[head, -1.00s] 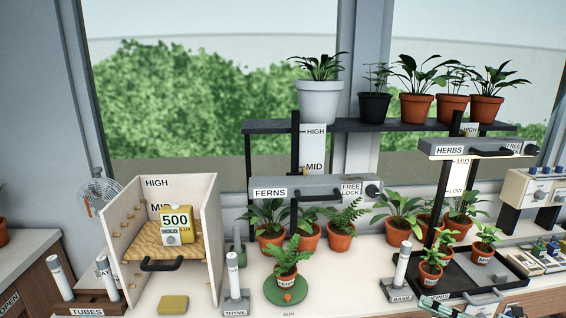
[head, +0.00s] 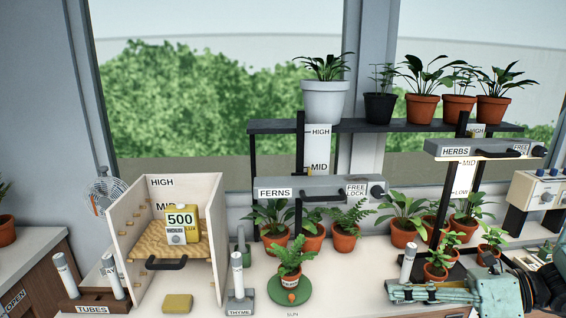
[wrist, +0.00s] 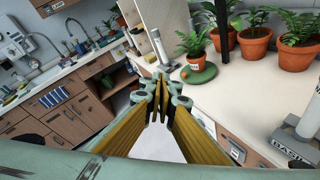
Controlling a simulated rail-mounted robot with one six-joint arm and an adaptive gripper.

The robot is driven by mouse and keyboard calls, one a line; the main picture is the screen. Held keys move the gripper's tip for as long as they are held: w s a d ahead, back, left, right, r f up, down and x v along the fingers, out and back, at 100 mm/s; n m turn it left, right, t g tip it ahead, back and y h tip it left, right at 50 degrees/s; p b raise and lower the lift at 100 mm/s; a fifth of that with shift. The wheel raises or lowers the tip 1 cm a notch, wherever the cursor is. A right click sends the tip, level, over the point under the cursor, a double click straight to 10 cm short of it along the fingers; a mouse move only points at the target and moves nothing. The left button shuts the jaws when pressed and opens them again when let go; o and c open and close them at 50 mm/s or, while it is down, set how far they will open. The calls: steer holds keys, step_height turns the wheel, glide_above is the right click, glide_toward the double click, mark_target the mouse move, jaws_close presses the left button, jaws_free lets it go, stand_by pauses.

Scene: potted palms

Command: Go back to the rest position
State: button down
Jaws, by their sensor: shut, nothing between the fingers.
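My gripper (head: 397,293) is at the lower right of the head view, above the front of the bench, with its teal links reaching in from the right. It covers part of the black tray. In the wrist view my gripper (wrist: 160,90) has its yellow-lined fingers brought together at the tips, with nothing between them. Beyond the tips are the thyme post (wrist: 160,48) and a potted fern on a green disc (wrist: 202,74).
The ferns lamp bar (head: 330,188) and herbs lamp bar (head: 480,149) overhang potted plants. A wooden box (head: 214,240) with a 500 lux meter (head: 181,222) stands left. The white-capped post (head: 408,262) is close behind my gripper. Bare bench top (wrist: 245,105) shows in the wrist view.

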steer(key=s+a+r+n+g+h, duration=0.3)
steer(key=s+a+r+n, duration=0.25)
steer(key=s+n, duration=0.2)
steer(key=s+a+r+n+g+h, duration=0.3)
steer(key=s+a+r+n, duration=0.25)
steer(key=s+n, duration=0.2)
steer(key=s+d+r+n+t+h, duration=0.4)
steer(key=s+r+n+h, duration=0.3)
steer(key=s+r+n, duration=0.2)
steer(key=shift+s+r+n+t+h, duration=0.25)
steer(key=shift+s+n+t+h, duration=0.2)
steer(key=shift+s+n, duration=1.15)
steer(key=shift+w+n, duration=0.3)
steer(key=shift+d, duration=0.1)
stand_by(0.9)
